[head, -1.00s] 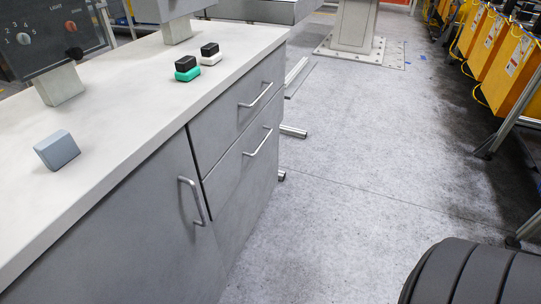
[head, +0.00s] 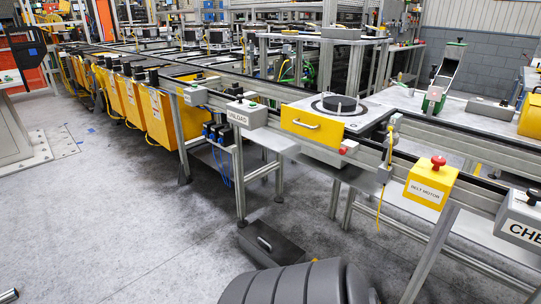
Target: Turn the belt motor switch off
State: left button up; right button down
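The belt motor switch is a yellow box labelled "BELT MOTOR" (head: 429,187) with a red mushroom-shaped knob (head: 438,162) on top. It is fixed to the near side of the conveyor rail, at the right of the head view. Whether the switch is on or off cannot be told from here. Neither of my grippers is in view.
The conveyor line (head: 262,88) runs from the back left to the right. A box labelled "UNLOAD" (head: 246,113) and a grey box labelled "CHE..." (head: 522,218) flank the switch. A dark pedal-like box (head: 272,243) lies on the floor. Open floor (head: 130,220) spreads at the left.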

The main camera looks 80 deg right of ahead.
aim_at(438, 161)
jog(key=k+j+z, duration=0.1)
jog(key=z, duration=3.65)
